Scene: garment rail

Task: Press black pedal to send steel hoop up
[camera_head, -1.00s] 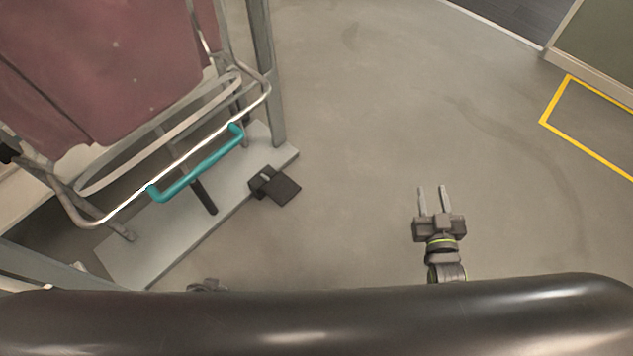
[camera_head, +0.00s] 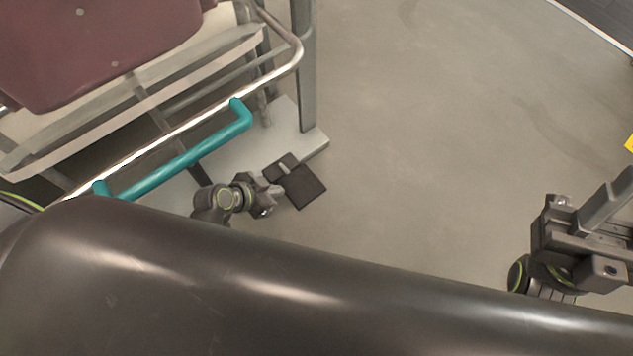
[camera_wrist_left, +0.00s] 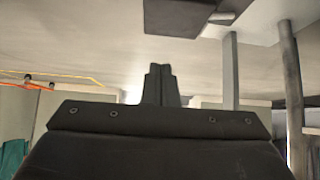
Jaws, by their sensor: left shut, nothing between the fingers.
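The black pedal (camera_head: 303,186) lies at the front right corner of the rack's pale base plate, in the head view. My left gripper (camera_head: 275,194) is right beside its near left edge; I cannot tell whether they touch. In the left wrist view its fingers (camera_wrist_left: 160,84) are shut and empty, and the dark pedal (camera_wrist_left: 190,14) shows at the top edge. The steel hoop (camera_head: 292,46) is a bent shiny tube around the rack, with a teal handle (camera_head: 182,164) on its front.
A maroon garment bag (camera_head: 95,45) hangs in the rack at upper left. A grey upright post (camera_head: 304,65) stands just behind the pedal on the base plate (camera_head: 285,130). The floor (camera_head: 430,130) to the right is clear.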

